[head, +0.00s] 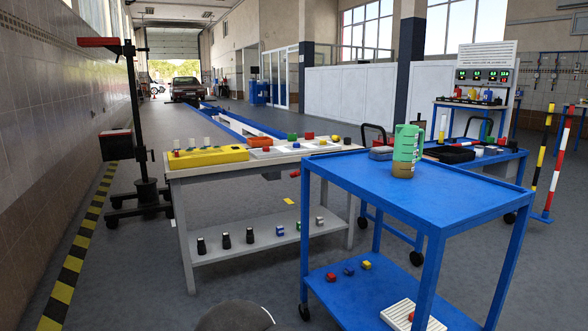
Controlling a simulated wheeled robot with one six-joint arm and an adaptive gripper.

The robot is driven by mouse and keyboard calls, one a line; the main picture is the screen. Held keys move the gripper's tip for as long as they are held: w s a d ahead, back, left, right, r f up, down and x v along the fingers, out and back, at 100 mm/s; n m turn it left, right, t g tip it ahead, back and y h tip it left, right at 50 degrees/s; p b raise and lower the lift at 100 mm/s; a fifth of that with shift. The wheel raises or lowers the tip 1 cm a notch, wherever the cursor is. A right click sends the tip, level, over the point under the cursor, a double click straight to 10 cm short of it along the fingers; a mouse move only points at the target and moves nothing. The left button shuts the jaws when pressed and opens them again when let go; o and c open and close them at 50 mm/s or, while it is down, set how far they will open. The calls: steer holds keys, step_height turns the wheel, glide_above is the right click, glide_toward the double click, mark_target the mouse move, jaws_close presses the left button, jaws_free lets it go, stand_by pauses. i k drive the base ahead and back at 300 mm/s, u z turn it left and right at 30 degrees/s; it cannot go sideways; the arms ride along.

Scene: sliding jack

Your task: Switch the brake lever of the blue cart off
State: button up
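The blue cart (350,182) stands at the right, with a flat top, a lower shelf and casters. A green jug-like container (407,145) stands on its top. A small red piece (295,173) shows beside the cart's upper left corner, in front of the workbench. I cannot tell whether it is the brake lever or which of the two it is fixed to. No other brake lever can be made out. My gripper is not in view.
A workbench (186,177) with a yellow tray (207,156) and several small blocks stands left of the cart. A second blue cart or table (508,153) is behind. A black stand (139,120) is at the left wall. Floor (130,270) at lower left is clear.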

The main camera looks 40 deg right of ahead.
mark_target(296, 174)
steer(key=i, duration=0.6)
steer(key=z, duration=1.55)
steer(key=k, duration=0.65)
steer(key=u, duration=0.45)
steer(key=i, duration=1.35)
steer(key=z, duration=0.65)
